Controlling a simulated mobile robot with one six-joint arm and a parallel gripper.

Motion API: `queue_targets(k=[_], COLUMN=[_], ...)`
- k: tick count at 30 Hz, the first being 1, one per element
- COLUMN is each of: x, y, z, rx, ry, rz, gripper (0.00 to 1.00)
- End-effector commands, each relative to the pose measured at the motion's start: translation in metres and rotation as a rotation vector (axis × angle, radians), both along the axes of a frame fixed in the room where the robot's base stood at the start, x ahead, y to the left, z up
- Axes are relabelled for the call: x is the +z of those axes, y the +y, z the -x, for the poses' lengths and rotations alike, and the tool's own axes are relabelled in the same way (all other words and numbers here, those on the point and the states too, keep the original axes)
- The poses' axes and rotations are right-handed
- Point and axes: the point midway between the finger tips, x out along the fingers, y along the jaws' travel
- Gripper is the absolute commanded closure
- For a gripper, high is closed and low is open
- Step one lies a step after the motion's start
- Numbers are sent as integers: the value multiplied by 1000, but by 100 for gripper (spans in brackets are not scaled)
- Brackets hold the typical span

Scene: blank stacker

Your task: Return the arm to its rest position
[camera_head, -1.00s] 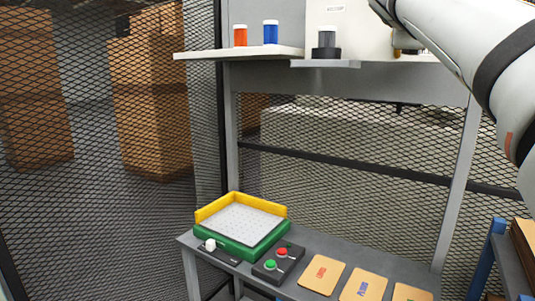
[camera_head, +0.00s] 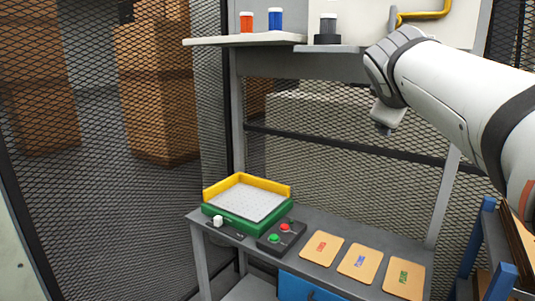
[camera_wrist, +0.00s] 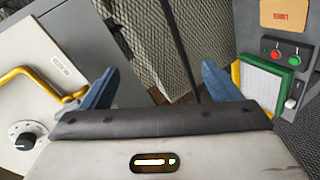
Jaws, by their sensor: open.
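My arm (camera_head: 450,90) reaches in from the right in the head view, its wrist in front of the upper shelf's right part. My gripper (camera_wrist: 158,88) shows in the wrist view with its two blue fingers wide apart and nothing between them. In the head view I cannot make out the fingers. Beyond the fingers in the wrist view are dark mesh and floor. A beige machine (camera_wrist: 30,105) with a yellow handle (camera_wrist: 40,82) and a dark knob is at the left, close beside the left finger in the picture.
A green tray (camera_head: 247,222) with a yellow wall, a button box (camera_head: 281,236) and several tan cards (camera_head: 322,248) are on the lower bench. An orange bottle (camera_head: 246,22) and a blue bottle (camera_head: 275,20) stand on the upper shelf (camera_head: 240,40). Blue posts (camera_head: 472,240) rise at the right.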

Motion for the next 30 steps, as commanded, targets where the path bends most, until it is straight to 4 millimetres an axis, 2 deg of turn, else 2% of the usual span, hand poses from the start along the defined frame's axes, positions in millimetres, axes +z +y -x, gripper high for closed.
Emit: queue_targets(k=[1, 5, 6, 8, 9, 12, 15, 18, 21, 24, 30], x=[-28, -114, -142, -183, -210, -269, -316, -347, -365, -371, -372], y=[5, 23, 30, 40, 47, 64, 79, 90, 99, 102, 102], z=[6, 32, 43, 63, 77, 116, 153, 182, 199, 206, 207], rx=[-10, -66, -93, -139, -176, -275, -376, -457, -511, -532, -533], ry=[36, 145, 184, 241, 282, 376, 454, 513, 545, 558, 559], rz=[-64, -282, -354, -458, -526, -677, -798, -880, -927, -946, -947], gripper=[16, 16, 16, 16, 16, 16, 16, 16, 16, 16, 16])
